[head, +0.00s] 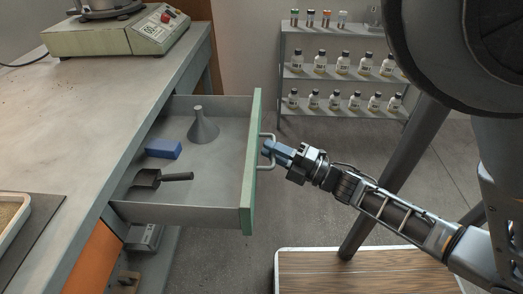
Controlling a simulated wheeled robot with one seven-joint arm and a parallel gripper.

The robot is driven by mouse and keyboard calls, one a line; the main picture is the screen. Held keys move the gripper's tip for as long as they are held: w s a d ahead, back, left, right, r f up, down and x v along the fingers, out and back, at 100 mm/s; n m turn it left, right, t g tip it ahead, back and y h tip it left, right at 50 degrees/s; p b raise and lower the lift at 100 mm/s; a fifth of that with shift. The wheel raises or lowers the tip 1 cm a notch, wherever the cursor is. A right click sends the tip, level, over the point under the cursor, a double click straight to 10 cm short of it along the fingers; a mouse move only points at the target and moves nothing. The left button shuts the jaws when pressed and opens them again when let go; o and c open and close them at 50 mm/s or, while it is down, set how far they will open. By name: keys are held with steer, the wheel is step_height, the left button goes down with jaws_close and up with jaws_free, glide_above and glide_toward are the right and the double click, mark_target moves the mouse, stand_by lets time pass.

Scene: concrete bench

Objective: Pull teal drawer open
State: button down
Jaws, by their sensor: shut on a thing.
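The teal drawer (251,165) is pulled out from under the bench, with its inside showing. Its front is a pale green-teal panel with a metal bar handle (262,166) on the outer face. My gripper (269,147) is shut on the handle, reaching in from the right. The fingertips are partly hidden by the handle. Inside the drawer lie a grey funnel (203,128), a blue block (163,149) and a dark scoop (149,179).
The concrete bench (90,105) fills the left, with a green scale (115,36) at the back and a tray (12,218) in front. A shelf (334,78) with several bottles stands behind. A wooden-topped platform (365,272) is at the lower right.

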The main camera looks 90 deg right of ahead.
steer(key=shift+s, duration=0.15)
steer(key=c, duration=1.2)
jaws_free()
steer(key=shift+o, duration=0.2)
steer(key=shift+s, duration=0.1)
steer(key=v, duration=0.7)
steer(key=shift+s+a, duration=0.2)
steer(key=shift+s, duration=0.05)
steer(key=shift+f, duration=0.15)
